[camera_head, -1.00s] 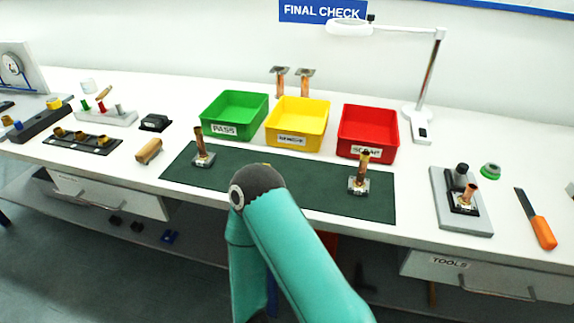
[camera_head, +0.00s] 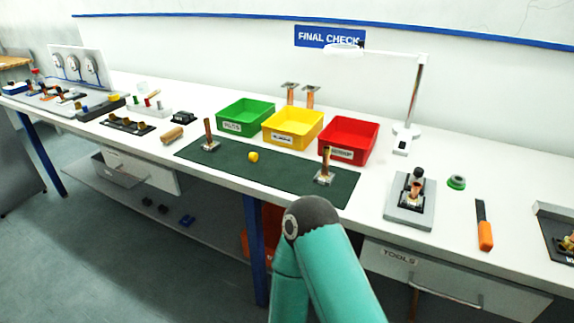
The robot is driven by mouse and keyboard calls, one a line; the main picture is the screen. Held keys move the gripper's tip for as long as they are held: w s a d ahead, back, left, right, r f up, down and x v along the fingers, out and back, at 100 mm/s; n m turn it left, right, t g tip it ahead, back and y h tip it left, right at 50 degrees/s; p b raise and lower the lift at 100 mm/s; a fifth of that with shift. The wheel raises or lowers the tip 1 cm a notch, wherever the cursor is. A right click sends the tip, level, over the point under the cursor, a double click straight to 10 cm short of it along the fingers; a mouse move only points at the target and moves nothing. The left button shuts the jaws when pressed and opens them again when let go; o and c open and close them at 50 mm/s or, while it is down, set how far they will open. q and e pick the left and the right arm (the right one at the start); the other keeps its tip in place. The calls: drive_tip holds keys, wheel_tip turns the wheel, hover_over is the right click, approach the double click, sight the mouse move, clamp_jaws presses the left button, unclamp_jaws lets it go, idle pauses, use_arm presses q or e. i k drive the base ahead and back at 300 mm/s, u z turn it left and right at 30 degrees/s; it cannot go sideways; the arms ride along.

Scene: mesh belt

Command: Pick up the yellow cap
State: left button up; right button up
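A small round yellow cap (camera_head: 253,156) lies on the dark green mat (camera_head: 275,176), between two upright copper pipe pieces on square bases, the left piece (camera_head: 209,137) and the right piece (camera_head: 325,168). It is in plain view with nothing touching it. One teal arm link of mine with a dark joint rises at the bottom centre, in front of the bench and to the right of the cap. Neither of my grippers shows in the view.
Green (camera_head: 239,127), yellow (camera_head: 283,138) and red (camera_head: 341,154) bins stand behind the mat. A wooden-handled piece (camera_head: 172,134) lies left of the mat. A grey fixture (camera_head: 409,213) and an orange-handled tool (camera_head: 485,236) are on the right. The mat around the cap is clear.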

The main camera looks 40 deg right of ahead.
sight(253, 157)
drive_tip(key=z, duration=0.6)
drive_tip(key=k, duration=0.15)
drive_tip(key=u, duration=0.05)
drive_tip(key=i, duration=1)
drive_tip(key=z, duration=0.05)
